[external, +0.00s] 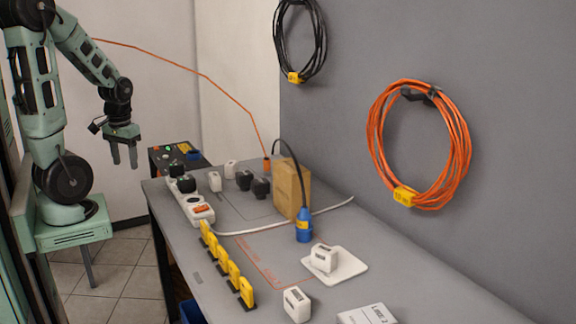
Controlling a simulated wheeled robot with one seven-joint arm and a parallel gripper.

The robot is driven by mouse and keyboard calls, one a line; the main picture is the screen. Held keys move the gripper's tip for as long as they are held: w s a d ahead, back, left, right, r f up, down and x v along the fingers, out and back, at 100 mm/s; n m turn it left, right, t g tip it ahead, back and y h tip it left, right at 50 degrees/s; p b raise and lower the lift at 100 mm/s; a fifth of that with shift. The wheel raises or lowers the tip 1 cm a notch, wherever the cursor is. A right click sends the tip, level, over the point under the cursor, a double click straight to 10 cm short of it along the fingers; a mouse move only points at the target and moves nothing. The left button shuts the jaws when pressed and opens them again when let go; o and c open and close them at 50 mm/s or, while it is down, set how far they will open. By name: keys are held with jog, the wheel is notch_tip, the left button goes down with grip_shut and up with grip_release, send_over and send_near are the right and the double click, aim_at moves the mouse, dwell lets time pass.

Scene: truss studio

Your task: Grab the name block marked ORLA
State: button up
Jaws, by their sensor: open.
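Several small white blocks with dark markings stand on the grey table, and the lettering is too small to read, so I cannot tell which is ORLA. One white block (323,258) sits on a white plate (350,270). Another white block (297,304) stands at the near edge of the table. Two smaller white blocks, one nearer (215,181) and one farther back (230,168), stand toward the far end. My gripper (124,164) hangs fingers down, open and empty, left of the table's far end and apart from every block.
A power strip (196,207) with black plugs and a row of yellow pieces (232,270) line the left edge. A wooden block (291,188), blue connector (304,226) and white cable occupy the middle. A labelled white box (366,315) lies in front. Coiled cables hang on the wall.

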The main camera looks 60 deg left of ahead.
notch_tip(320, 180, up, 4)
jog(key=m+t+y+b, duration=0.1)
jog(key=m+t+y, duration=0.2)
jog(key=m+y, duration=1.9)
send_over(217, 179)
jog(key=d, duration=0.3)
jog(key=m+h, duration=0.5)
jog(key=shift+g, duration=0.4)
jog(key=f, duration=1.5)
jog(key=shift+s+a+f, duration=0.15)
jog(key=shift+s+f, duration=0.1)
jog(key=shift+f, duration=0.35)
jog(key=shift+a, duration=0.15)
jog(key=shift+w+a+p, duration=0.15)
jog(key=shift+a+p, duration=0.05)
jog(key=shift+a, duration=0.95)
jog(key=shift+w+a+p, duration=0.15)
jog(key=shift+a+p, duration=0.05)
jog(key=shift+a, duration=0.95)
jog(key=c, duration=1.1)
